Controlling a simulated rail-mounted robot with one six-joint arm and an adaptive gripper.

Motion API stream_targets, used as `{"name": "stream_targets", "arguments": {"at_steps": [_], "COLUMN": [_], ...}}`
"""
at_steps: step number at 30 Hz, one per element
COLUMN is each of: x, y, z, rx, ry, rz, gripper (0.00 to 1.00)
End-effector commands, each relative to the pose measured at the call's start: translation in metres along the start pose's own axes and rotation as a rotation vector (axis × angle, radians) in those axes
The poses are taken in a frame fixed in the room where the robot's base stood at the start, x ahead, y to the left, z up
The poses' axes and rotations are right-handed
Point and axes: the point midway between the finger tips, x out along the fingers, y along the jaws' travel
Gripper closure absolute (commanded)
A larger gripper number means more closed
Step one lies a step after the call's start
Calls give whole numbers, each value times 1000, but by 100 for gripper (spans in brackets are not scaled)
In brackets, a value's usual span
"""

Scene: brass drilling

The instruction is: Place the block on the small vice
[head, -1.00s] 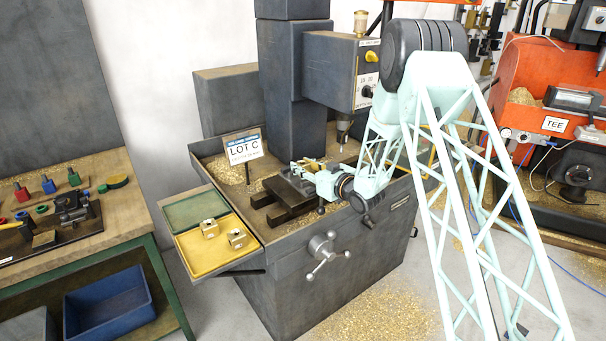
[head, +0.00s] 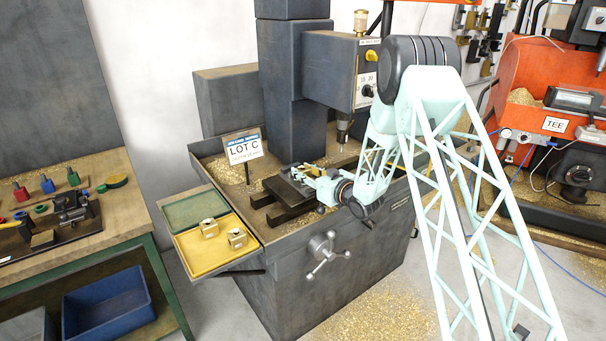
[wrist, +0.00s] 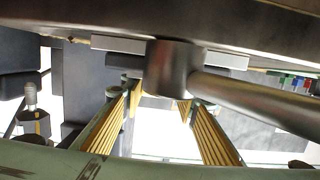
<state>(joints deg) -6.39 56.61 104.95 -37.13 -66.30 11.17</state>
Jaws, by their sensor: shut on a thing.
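The small vice (head: 289,188) is the dark, flat-bodied fixture on the drill table. My gripper (head: 312,171) is low over its right part. In the wrist view, the gold ribbed fingers (wrist: 157,97) converge on something at their tips, and I take it to be the block. A grey steel cylinder with a rod (wrist: 172,75) covers the fingertip area, so the block itself is hidden. I cannot tell whether it touches the vice. Two brass-coloured blocks, a left one (head: 209,228) and a right one (head: 237,238), lie in the yellow tray (head: 205,262).
The drill spindle (head: 343,128) hangs just behind my gripper. A LOT C sign (head: 243,149) stands on the table's left. A three-armed handle (head: 324,250) sticks out in front.

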Motion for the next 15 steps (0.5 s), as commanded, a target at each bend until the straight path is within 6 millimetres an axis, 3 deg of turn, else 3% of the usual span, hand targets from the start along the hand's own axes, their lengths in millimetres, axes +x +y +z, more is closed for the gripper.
{"name": "stream_targets", "arguments": {"at_steps": [15], "x": [1], "y": [0], "z": [4], "rx": [-1], "ry": [3], "rz": [0], "gripper": [95]}}
